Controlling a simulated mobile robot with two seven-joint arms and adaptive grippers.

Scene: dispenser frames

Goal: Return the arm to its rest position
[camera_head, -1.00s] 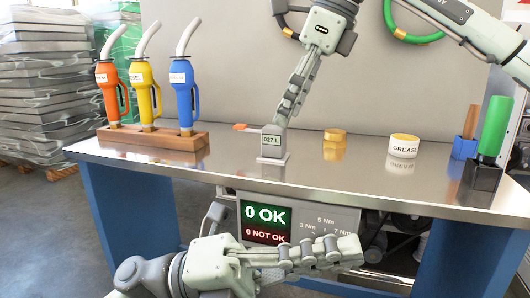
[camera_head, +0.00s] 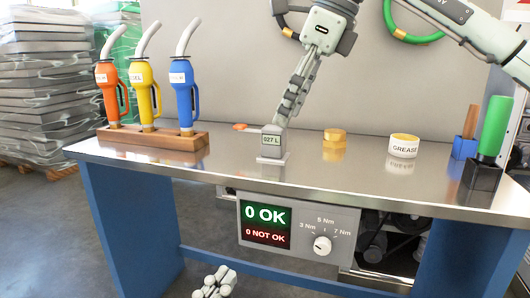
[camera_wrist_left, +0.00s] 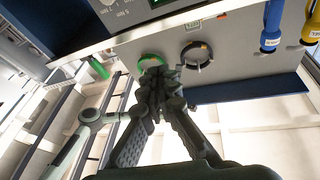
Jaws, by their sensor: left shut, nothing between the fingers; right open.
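My left gripper (camera_head: 212,284) shows at the bottom edge of the head view, in front of the bench and below its top. In the left wrist view its fingers (camera_wrist_left: 158,72) are together with nothing between them. Most of the left arm is outside the head view. My right arm comes in from the upper right. Its gripper (camera_head: 277,122) points down at a small grey box marked "027 L" (camera_head: 272,142) on the bench. The fingers look close together from this side, and the gap between them is hidden. I cannot tell whether they touch the box.
The metal bench (camera_head: 240,172) has a torque panel (camera_head: 325,225) reading 0 OK below its front edge. A wooden stand (camera_head: 150,140) with orange, yellow and blue nozzles is at left. A yellow ring (camera_head: 335,136), a grease tin (camera_head: 404,145) and a green-handled tool (camera_head: 494,125) are at right.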

